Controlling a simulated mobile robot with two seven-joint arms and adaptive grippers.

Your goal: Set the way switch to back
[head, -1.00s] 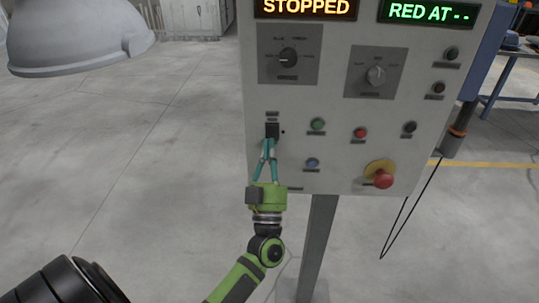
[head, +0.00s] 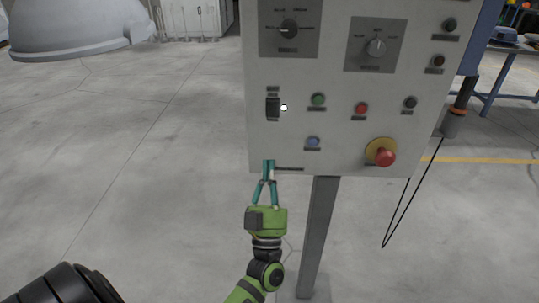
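A grey control panel (head: 335,150) stands on a post. A black rocker-type switch (head: 272,107) sits at its left side, with a small label above and below that is too small to read. I cannot read which switch is marked as the way switch. A small lamp (head: 284,107) just right of the rocker glows white. My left gripper (head: 268,165) has its teal fingers together with nothing seen between them. Its tips are at the panel's lower left edge, below the rocker and apart from it. My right gripper is not in view.
Two rotary knobs (head: 289,29) (head: 376,47) sit higher on the panel. Green (head: 319,100), red (head: 361,109) and blue (head: 313,142) buttons are nearby. A red emergency knob (head: 385,157) juts out at lower right. The floor to the left is open.

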